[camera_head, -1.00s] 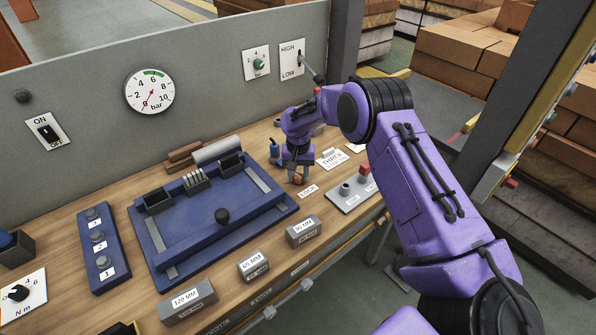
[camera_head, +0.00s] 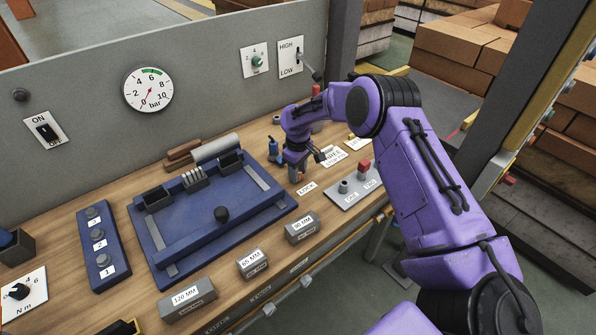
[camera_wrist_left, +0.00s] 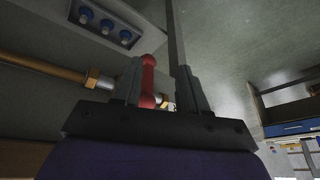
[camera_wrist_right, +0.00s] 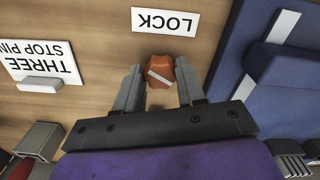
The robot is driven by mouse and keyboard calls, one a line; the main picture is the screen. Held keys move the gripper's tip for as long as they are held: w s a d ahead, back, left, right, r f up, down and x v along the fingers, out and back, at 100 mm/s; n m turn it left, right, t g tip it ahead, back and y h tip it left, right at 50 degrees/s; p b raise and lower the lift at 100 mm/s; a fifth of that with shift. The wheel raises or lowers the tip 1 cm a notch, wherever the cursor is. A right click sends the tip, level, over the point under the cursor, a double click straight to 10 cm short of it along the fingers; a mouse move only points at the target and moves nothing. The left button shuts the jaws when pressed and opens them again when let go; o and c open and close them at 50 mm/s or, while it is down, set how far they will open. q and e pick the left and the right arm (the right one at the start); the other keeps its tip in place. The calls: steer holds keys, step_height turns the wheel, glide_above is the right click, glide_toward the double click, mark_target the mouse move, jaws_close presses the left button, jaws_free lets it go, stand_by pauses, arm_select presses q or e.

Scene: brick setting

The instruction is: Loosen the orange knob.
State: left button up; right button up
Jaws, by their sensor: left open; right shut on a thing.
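The orange knob (camera_wrist_right: 160,72) has a pale stripe across its top and sits on the wooden bench by the LOCK label (camera_wrist_right: 165,22). My right gripper (camera_wrist_right: 159,80) is shut on it, a finger on each side. In the head view my right gripper (camera_head: 297,172) reaches down to the bench, mostly hiding the knob, just right of the blue fixture (camera_head: 150,235). My left gripper (camera_wrist_left: 160,95) shows only in its wrist view. It is open, with a red handle (camera_wrist_left: 148,80) visible between its fingers; I cannot tell whether they touch.
A grey plate with a red button (camera_head: 365,165) stands right of my right gripper. Labelled grey blocks (camera_head: 187,298) line the bench's front. In the left wrist view a brass pipe (camera_wrist_left: 45,68) and a panel with blue knobs (camera_wrist_left: 105,25) show.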

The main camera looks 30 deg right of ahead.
steer(key=n, duration=0.5)
steer(key=shift+f, duration=0.1)
stand_by(0.5)
steer(key=o, duration=1)
steer(key=shift+o, duration=0.2)
steer(key=shift+w, duration=0.1)
step_height(320, 180, up, 10)
steer(key=b, duration=0.2)
steer(key=shift+r+b, duration=0.25)
steer(key=shift+b, duration=0.1)
